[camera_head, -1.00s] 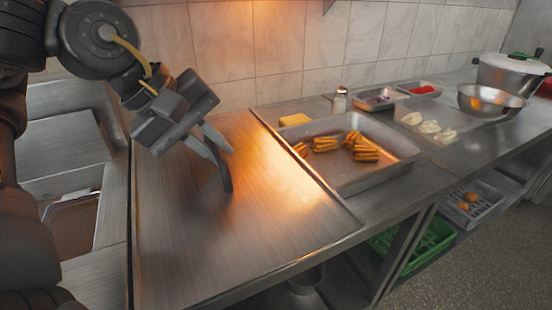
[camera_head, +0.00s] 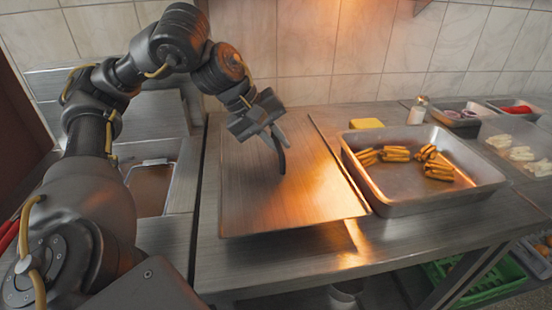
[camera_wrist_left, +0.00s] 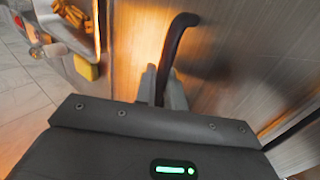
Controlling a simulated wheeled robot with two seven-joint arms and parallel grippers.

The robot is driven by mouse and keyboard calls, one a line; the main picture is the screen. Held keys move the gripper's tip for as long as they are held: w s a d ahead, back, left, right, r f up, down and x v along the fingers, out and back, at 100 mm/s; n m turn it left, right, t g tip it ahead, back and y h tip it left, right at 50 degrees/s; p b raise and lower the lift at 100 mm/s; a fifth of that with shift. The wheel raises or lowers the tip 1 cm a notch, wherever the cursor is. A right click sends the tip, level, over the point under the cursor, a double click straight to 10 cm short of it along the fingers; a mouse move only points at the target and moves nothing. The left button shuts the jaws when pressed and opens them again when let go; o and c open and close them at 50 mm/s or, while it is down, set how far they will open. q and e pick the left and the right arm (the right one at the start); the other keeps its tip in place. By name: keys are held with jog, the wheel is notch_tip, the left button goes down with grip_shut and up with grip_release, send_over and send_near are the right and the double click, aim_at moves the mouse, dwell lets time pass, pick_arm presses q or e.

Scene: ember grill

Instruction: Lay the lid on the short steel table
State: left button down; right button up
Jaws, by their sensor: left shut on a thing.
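The lid (camera_head: 305,195) is a flat, broad brushed-steel sheet with a dark curved handle. It lies level over the short steel table (camera_head: 285,262), whose bare front strip shows below the lid's front edge. I cannot tell whether the lid touches the table or is slightly above it. My left gripper (camera_head: 274,141) is shut on the handle, near the lid's back middle. In the left wrist view the fingers (camera_wrist_left: 161,88) close around the dark handle (camera_wrist_left: 176,38) over the steel sheet. My right gripper is not in view.
A steel tray (camera_head: 405,200) of golden sticks stands close to the right of the lid. Behind it are a yellow block (camera_head: 366,123) and a shaker (camera_head: 418,110). Left of the table is a recessed basin (camera_head: 152,185). A tiled wall (camera_head: 300,40) stands behind.

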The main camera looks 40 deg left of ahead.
aim_at(274, 153)
pick_arm(q)
jog(key=shift+w+a+f, duration=0.35)
jog(key=shift+a+f, duration=0.05)
jog(key=shift+f, duration=0.2)
jog(key=f, duration=0.3)
jog(key=shift+w+a+f, duration=0.1)
jog(key=shift+w+a, duration=0.1)
jog(key=shift+a, duration=0.05)
jog(key=shift+f, duration=0.3)
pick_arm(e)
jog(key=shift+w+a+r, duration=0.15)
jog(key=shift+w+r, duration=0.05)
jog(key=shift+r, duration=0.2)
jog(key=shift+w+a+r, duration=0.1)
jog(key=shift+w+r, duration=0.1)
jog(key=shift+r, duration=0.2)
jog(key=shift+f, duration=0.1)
pick_arm(q)
jog(key=c, duration=1.5)
grip_release()
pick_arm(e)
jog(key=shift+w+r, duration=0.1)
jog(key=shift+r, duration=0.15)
